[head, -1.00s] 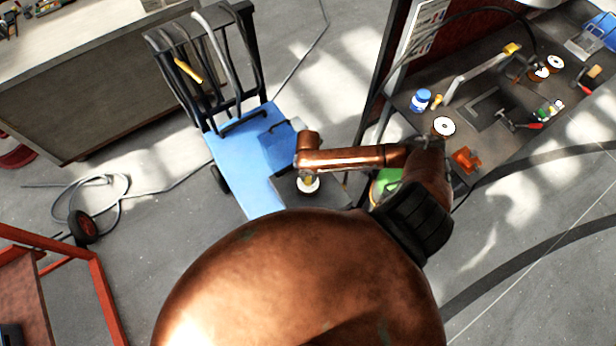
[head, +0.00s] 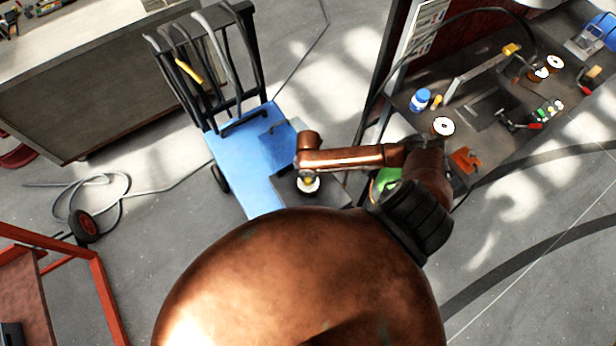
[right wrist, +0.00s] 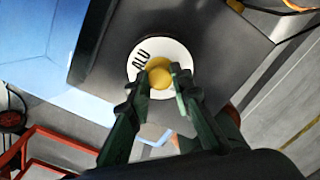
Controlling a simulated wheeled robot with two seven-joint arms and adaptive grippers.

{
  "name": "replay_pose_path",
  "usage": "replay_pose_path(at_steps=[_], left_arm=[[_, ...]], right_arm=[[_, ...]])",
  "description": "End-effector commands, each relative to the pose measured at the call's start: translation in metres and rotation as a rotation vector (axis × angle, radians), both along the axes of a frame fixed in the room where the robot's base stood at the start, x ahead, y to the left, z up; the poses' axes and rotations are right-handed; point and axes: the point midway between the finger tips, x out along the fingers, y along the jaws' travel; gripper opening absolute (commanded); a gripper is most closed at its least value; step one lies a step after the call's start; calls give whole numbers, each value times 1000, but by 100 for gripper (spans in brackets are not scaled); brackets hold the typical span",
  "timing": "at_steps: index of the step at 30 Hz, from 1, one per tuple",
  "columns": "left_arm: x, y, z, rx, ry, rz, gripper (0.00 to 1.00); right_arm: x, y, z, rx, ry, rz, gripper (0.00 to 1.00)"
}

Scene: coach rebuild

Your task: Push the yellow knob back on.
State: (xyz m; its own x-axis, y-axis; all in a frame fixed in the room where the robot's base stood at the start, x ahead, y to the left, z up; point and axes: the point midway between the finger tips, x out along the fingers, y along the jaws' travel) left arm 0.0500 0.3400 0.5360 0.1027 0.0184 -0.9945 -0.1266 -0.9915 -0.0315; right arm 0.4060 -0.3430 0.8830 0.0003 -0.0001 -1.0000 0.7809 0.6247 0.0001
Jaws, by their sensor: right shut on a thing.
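The yellow knob (right wrist: 159,77) is between the two dark green fingers of my right gripper (right wrist: 161,71) in the right wrist view. The fingers are shut on its sides. Behind it is a white round disc (right wrist: 177,50) marked ALU, and the knob covers its middle. I cannot tell whether the knob touches the disc. In the head view the white disc (head: 309,191) and the knob (head: 307,181) are small, below the end of my right arm; the fingers are hard to make out there. My left gripper is not in view.
The disc is over a dark grey surface (right wrist: 110,60) beside a blue cart bed (head: 245,180). A dark workbench (head: 480,135) at the right holds another white-topped spool (head: 444,126), a blue jar (head: 420,100) and tools. Open floor lies left of the cart.

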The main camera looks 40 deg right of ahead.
Motion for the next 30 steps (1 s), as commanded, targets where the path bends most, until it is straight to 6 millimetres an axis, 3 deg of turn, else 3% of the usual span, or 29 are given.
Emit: replay_pose_path(at_steps=[2,3,12,17,25,30], left_arm=[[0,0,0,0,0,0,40],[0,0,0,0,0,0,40],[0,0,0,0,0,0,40],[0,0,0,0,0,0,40],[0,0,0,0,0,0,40],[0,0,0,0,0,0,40]], right_arm=[[0,0,0,0,0,0,7],[0,0,0,0,0,0,21],[0,0,0,0,0,0,40],[0,0,0,0,0,0,40],[0,0,0,0,0,0,58],[0,0,0,0,0,0,58]])
